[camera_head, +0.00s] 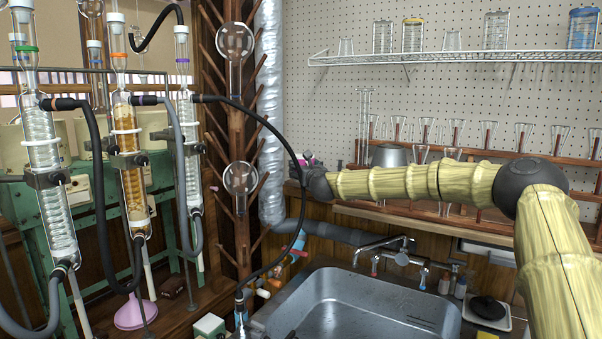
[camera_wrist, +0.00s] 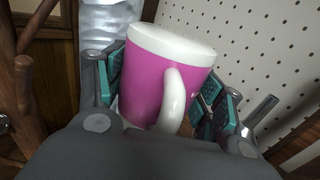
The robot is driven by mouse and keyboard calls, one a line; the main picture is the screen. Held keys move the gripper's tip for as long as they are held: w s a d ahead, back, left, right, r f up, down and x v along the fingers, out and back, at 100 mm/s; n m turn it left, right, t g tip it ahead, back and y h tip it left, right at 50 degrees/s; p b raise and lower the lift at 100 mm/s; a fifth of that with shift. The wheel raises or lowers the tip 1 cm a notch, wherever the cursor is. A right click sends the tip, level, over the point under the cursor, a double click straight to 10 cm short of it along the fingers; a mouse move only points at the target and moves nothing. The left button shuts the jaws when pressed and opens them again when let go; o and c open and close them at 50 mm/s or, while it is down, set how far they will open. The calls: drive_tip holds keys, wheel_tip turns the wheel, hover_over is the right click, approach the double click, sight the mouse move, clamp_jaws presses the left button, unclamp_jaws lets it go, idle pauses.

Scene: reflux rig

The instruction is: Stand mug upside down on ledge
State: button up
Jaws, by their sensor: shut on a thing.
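The mug (camera_wrist: 150,85) is pink with a white band and a white handle. In the wrist view it sits between the teal pads of my gripper (camera_wrist: 160,92), which is shut on it. The handle points toward the wrist camera. The mug's upper end is a plain white face with no opening visible, and it looks slightly tilted in that view. In the head view only a small pink bit of the mug (camera_head: 308,160) shows at my gripper (camera_head: 305,172), near the back wall. The wooden ledge (camera_head: 430,223) runs along that wall, partly behind my arm.
A metal pot (camera_head: 390,155) and several glass flasks stand behind my arm. A wire shelf (camera_head: 440,56) with glassware hangs above. The sink (camera_head: 365,305) and its taps (camera_head: 400,257) lie below. A wooden drying rack (camera_head: 240,130) and glass condensers (camera_head: 125,165) stand to the left.

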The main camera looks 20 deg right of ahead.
drive_tip(key=shift+w+d+f+b, duration=0.1)
drive_tip(key=shift+w+d+b, duration=0.3)
drive_tip(key=shift+w+d, duration=0.55)
drive_tip(key=shift+w+d+f+b, duration=0.1)
drive_tip(key=shift+w+d+b, duration=0.45)
drive_tip(key=shift+d, duration=0.55)
drive_tip(key=shift+w+f+b, duration=0.1)
drive_tip(key=shift+f+b, duration=1.2)
drive_tip(key=shift+f, duration=0.1)
drive_tip(key=shift+f+b, duration=0.55)
drive_tip(key=shift+b, duration=0.1)
drive_tip(key=o, duration=1)
drive_tip(key=shift+r, duration=0.1)
drive_tip(key=o, duration=0.4)
drive_tip(key=s+a, duration=0.1)
drive_tip(key=s, duration=1.1)
drive_tip(key=shift+a, duration=0.2)
